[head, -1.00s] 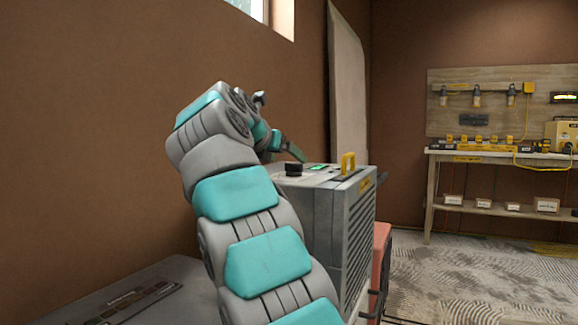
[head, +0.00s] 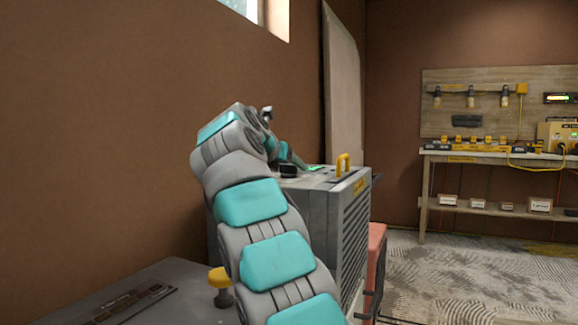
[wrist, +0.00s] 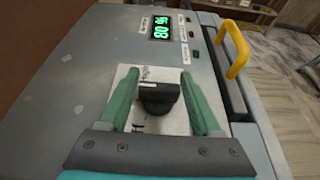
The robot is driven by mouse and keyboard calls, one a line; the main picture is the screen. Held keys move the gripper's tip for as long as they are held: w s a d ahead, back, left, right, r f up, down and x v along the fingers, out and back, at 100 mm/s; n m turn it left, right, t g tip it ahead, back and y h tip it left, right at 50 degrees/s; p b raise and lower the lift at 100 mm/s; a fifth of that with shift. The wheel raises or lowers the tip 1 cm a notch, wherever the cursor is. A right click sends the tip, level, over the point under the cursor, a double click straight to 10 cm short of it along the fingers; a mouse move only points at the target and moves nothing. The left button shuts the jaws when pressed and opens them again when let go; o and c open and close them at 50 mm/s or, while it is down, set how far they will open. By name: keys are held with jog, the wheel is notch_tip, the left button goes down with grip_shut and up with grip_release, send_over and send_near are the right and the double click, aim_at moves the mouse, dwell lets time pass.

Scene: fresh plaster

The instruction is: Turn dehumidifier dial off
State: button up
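The dehumidifier (head: 345,235) is a grey box with a vented side, a yellow handle (wrist: 237,48) and a green lit display (wrist: 161,27) on top. Its black dial (wrist: 158,97) sits on a pale label plate (wrist: 125,85) on the top panel. It also shows in the head view (head: 289,171), just beside the fingers. My gripper (wrist: 160,74) is open, with one green finger on each side of the dial and a gap showing at both sides. In the head view my arm hides part of the gripper.
A brown wall (head: 100,120) runs close along the left. A grey surface (head: 150,295) with a dark panel is at lower left, near a yellow knob (head: 219,278). A red object (head: 375,260) stands right of the dehumidifier. A workbench (head: 480,157) is at the far right, with open floor before it.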

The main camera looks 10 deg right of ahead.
jog(key=c, duration=0.9)
jog(key=shift+c, duration=0.2)
